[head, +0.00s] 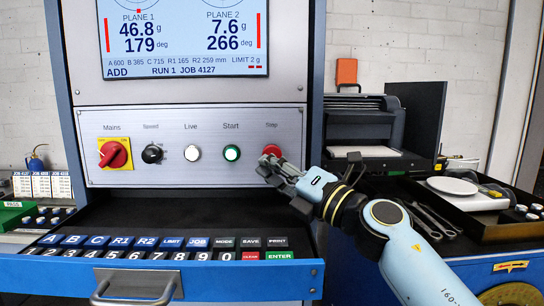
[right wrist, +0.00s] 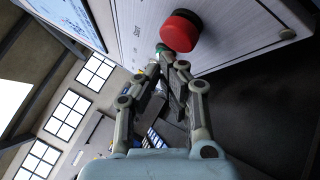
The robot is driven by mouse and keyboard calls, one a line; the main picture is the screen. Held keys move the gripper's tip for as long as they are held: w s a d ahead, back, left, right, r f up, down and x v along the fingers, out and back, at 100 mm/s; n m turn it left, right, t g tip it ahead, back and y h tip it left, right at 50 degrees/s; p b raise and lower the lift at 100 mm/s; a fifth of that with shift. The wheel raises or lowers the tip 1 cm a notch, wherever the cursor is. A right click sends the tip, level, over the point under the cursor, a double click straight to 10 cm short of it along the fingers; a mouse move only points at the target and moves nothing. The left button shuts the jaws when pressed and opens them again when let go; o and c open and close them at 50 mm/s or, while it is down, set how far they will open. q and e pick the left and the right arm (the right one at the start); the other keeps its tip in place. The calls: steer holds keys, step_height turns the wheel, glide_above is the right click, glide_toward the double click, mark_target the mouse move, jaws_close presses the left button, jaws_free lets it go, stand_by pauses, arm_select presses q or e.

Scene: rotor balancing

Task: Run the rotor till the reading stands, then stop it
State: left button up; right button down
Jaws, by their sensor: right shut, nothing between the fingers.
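The screen (head: 182,35) reads plane 1 46.8 g at 179 deg and plane 2 7.6 g at 266 deg, with ADD and RUN 1 JOB 4127 below. My left gripper is out of view. The rotor is not in view.
The panel also bears the red Mains switch (head: 113,154), the Speed knob (head: 152,154) and the white Live lamp (head: 192,153). A keyboard drawer (head: 160,275) juts out below. A printer (head: 365,130) and a black tray (head: 475,205) with a scale stand at right.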

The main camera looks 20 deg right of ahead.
steer(key=shift+w, duration=0.15)
stand_by(0.3)
steer(key=shift+w+d, duration=0.1)
steer(key=shift+w, duration=0.2)
steer(key=shift+w+d, duration=0.1)
steer(key=shift+w, duration=0.3)
stand_by(0.6)
stand_by(0.3)
steer(key=shift+s+a+p, duration=0.2)
steer(key=shift+s+p, duration=0.3)
steer(key=shift+s, duration=0.35)
steer(key=s+p, duration=0.1)
steer(key=s, duration=0.1)
steer(key=s+a, duration=0.1)
steer(key=s, duration=0.1)
steer(key=shift+s+a+p, duration=0.2)
steer(key=shift+s+p, duration=0.2)
